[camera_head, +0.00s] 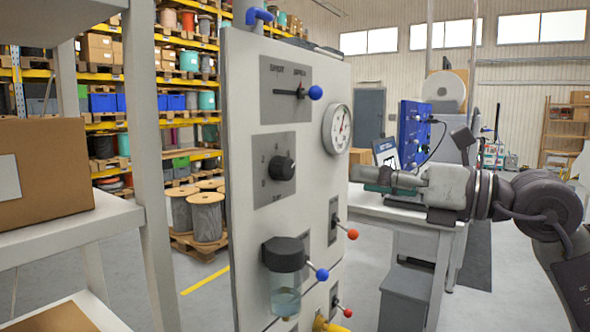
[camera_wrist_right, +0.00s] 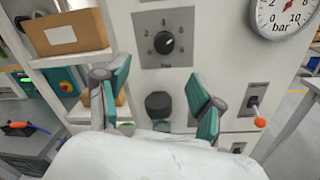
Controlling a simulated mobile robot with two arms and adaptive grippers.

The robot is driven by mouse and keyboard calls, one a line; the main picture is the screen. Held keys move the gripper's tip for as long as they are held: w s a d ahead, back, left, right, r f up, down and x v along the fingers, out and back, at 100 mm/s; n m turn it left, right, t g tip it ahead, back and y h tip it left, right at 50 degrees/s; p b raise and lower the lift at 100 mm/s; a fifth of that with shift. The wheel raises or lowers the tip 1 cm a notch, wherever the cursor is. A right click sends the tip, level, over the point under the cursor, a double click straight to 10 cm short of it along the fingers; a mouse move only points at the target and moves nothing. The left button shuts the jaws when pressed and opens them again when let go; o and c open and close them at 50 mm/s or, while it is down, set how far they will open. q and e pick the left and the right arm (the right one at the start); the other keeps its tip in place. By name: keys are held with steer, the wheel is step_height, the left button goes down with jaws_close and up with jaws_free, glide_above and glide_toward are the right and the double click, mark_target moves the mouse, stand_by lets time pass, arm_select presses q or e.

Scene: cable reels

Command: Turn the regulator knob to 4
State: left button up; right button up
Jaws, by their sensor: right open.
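The black regulator knob (camera_head: 283,168) sits on a grey numbered plate on the upright grey panel (camera_head: 240,150). It also shows in the right wrist view (camera_wrist_right: 163,43), where a pale mark on it seems to point up and to the right; the exact number is hard to tell. My right gripper (camera_wrist_right: 160,84) has its teal fingers spread with nothing between them, below the knob in that view and apart from it. In the head view the right gripper (camera_head: 372,179) is to the right of the panel. My left gripper is not in view.
A round pressure gauge (camera_head: 337,129) marked bar is right of the knob. A lever switch with a blue ball (camera_head: 315,92) is above it. Below are a filter bowl (camera_head: 285,280) and red-tipped levers (camera_head: 352,234). A shelf with a cardboard box (camera_head: 45,180) stands left.

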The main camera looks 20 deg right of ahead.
mark_target(290, 169)
steer(key=shift+h, duration=0.3)
steer(key=p+x, duration=0.2)
steer(key=x, duration=0.4)
steer(key=p+x, duration=0.3)
steer(key=x, duration=0.3)
steer(key=shift+w+d+r, duration=0.15)
steer(key=shift+w+r, duration=0.05)
steer(key=shift+w, duration=0.05)
steer(key=shift+w+a+f, duration=0.1)
steer(key=shift+w+a, duration=0.35)
steer(key=shift+w, duration=0.1)
steer(key=shift+c, duration=0.4)
steer(key=c, duration=1.1)
